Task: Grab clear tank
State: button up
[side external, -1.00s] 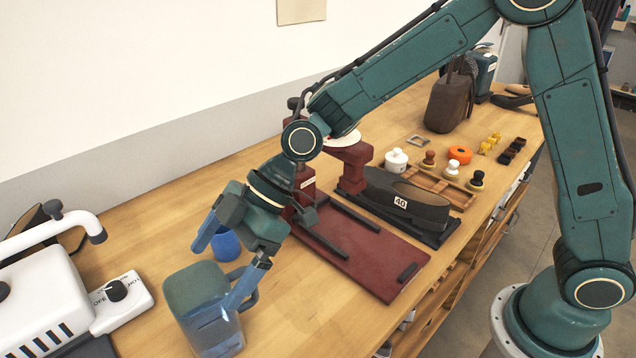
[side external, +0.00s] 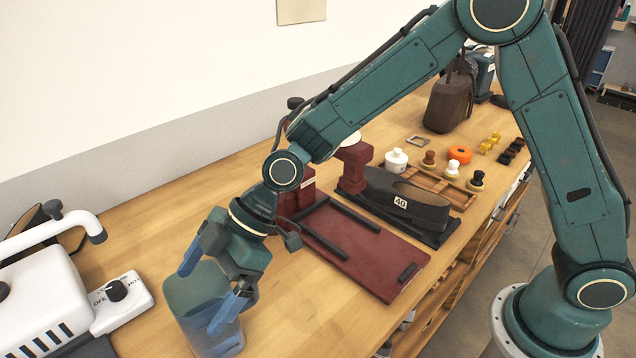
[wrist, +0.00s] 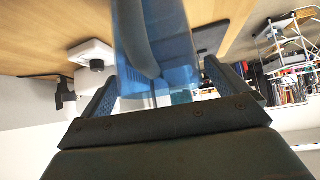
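The clear tank (side external: 182,291) is a bluish see-through container standing on the wooden bench at lower left in the side view. My gripper (side external: 198,302) is open above and around its upper part, with one blue-tipped finger toward its far side and the other in front of its near side. In the wrist view, the tank (wrist: 182,50) and its curved handle (wrist: 135,42) lie between the two spread fingers of my gripper (wrist: 162,82). Contact between fingers and tank cannot be told. The handle is hidden in the side view.
A white steamer-like machine (side external: 42,295) with a knobbed control box (side external: 121,301) stands left of the tank. Bare bench (side external: 300,310) shows between tank and board.

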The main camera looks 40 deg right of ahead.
jog(key=c, duration=1.7)
jog(key=shift+o, duration=0.2)
jog(key=shift+r, duration=0.35)
notch_tip(320, 180, up, 19)
jog(key=shift+r, duration=0.15)
dwell(0.5)
jog(key=shift+r, duration=0.1)
dwell(0.6)
